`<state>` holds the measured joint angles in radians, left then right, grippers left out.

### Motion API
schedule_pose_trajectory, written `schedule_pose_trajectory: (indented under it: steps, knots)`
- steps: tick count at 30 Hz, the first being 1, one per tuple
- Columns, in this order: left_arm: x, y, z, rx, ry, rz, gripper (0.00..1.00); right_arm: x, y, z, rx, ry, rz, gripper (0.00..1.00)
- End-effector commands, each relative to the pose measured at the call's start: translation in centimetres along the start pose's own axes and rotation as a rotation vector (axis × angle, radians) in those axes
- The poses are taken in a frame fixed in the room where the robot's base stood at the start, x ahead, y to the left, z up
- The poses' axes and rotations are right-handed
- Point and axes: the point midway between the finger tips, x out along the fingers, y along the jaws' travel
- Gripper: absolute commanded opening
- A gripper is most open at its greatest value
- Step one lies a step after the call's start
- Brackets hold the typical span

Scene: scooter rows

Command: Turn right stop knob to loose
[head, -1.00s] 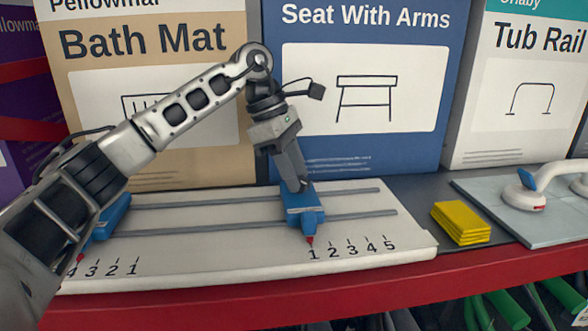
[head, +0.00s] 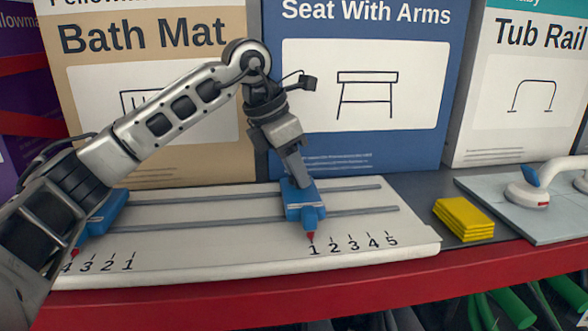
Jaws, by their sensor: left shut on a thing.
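A white board (head: 200,255) with two grey rails lies on the shelf, with numbers along its front edge. The right blue stop (head: 308,208) sits across the rails, its red pointer (head: 310,237) at the 1 of the right scale. My left gripper (head: 298,180) comes down on top of this stop and is shut on its knob, which the fingers hide. Whether the knob stands at loose or tight cannot be seen. The left blue stop (head: 106,212) is partly hidden behind my left arm, its red pointer near the 4. My right gripper is not in view.
Boxes stand close behind the board: Bath Mat (head: 150,90), Seat With Arms (head: 365,90) and Tub Rail (head: 530,80). Yellow pads (head: 463,219) and a grey plate (head: 490,190) with a white and blue suction handle (head: 535,188) lie to the right. A red shelf edge (head: 400,270) runs in front.

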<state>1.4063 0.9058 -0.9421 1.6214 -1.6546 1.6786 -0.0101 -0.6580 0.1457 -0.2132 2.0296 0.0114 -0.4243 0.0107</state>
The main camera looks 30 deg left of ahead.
Motion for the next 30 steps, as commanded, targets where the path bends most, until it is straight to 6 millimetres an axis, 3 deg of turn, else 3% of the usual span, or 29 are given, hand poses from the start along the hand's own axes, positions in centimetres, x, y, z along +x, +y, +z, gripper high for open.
schedule_pose_trajectory:
  steps: [30]
  knots:
    - [0.11,-0.85,0.47,-0.847,-0.002,0.352,0.13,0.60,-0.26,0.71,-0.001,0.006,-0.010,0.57]
